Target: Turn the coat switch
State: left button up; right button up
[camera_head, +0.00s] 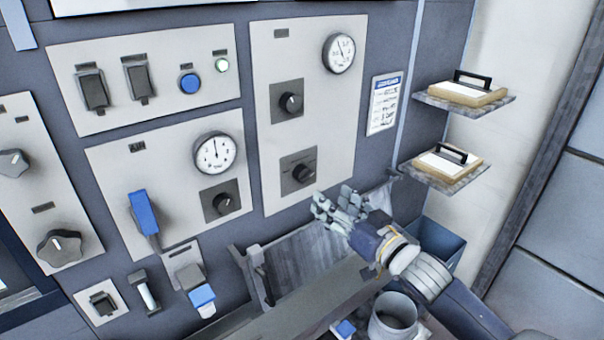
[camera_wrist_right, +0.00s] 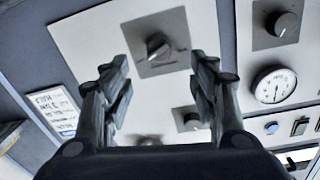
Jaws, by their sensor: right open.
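Several black rotary knobs sit on grey plates on the wall panels; I cannot read which is the coat switch. On the tall middle panel, the lower knob (camera_head: 301,173) is just up and left of my right gripper (camera_head: 333,204). In the right wrist view this lower knob (camera_wrist_right: 158,47) shows ahead, between the two spread fingers. The upper knob (camera_head: 291,103) of that panel also shows in the wrist view (camera_wrist_right: 190,120). My right gripper is open, empty and apart from the knob. My left gripper is not in view.
Left of the tall panel are a gauge (camera_head: 216,153), another knob (camera_head: 222,202), a blue lever (camera_head: 143,213) and a blue button (camera_head: 189,83). Two small shelves (camera_head: 446,173) stick out at right. Below are a blue bin (camera_head: 441,243) and a grey cup (camera_head: 393,318).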

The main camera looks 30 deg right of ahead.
aim_at(307, 179)
jog(key=w+p, duration=0.2)
jog(key=w, duration=0.7)
jog(key=shift+w+r+p, duration=0.1)
jog(key=shift+p, duration=0.2)
jog(key=shift+w, duration=0.45)
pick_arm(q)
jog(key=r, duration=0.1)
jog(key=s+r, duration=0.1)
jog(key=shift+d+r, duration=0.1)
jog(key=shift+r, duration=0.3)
pick_arm(e)
jog(key=shift+w, duration=0.1)
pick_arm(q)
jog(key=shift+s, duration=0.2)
pick_arm(e)
jog(key=shift+c, duration=0.6)
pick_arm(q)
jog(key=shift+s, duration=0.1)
pick_arm(e)
jog(key=c, duration=1)
